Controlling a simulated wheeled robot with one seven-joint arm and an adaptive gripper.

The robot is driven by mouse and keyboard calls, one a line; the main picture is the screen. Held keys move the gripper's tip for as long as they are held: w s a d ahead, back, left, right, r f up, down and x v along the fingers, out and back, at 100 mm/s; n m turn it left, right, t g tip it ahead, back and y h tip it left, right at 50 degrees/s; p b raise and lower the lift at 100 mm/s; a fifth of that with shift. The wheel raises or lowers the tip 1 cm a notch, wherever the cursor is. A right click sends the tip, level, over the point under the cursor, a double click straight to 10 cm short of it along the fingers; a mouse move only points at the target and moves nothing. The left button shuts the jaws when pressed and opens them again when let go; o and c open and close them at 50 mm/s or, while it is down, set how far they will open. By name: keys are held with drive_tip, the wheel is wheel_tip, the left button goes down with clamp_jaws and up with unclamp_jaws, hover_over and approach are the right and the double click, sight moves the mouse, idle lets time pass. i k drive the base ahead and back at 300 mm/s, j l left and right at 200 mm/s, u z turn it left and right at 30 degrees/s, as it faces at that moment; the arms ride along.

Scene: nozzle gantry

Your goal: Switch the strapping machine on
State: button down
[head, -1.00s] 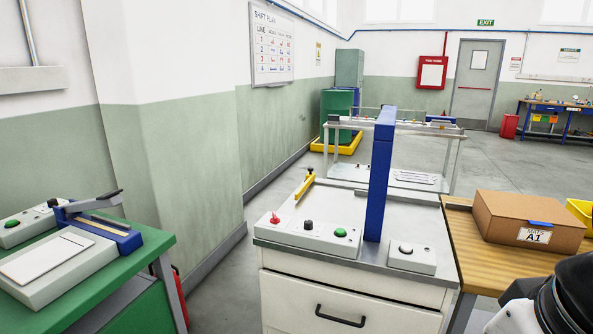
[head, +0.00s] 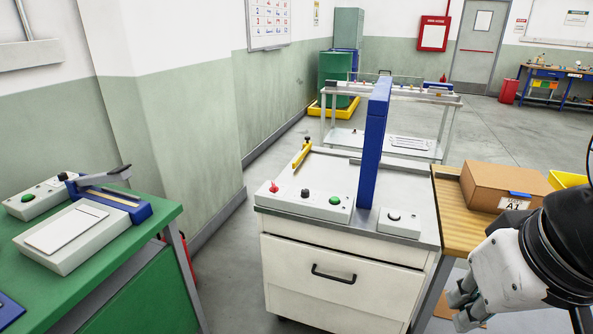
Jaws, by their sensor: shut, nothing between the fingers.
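The strapping machine (head: 330,178) is a white cabinet with a pale top and a tall blue arch (head: 375,140). On its front left edge is a grey control box (head: 318,208) with a red switch (head: 273,187), a black knob (head: 305,194) and a green button (head: 335,200). Right of the arch is a smaller grey box with one dark button (head: 393,215). My gripper (head: 461,311) is low at the lower right, beside the cabinet and below its top, apart from the controls. Its fingers are shut and empty.
A wooden table with a cardboard box (head: 505,187) marked A1 adjoins the machine on the right. A green bench (head: 150,225) with a lever device stands at the left. A gap of bare floor separates bench and machine.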

sight(273, 188)
drive_tip(key=i, duration=0.55)
drive_tip(key=i+j, duration=0.15)
drive_tip(key=i, duration=0.4)
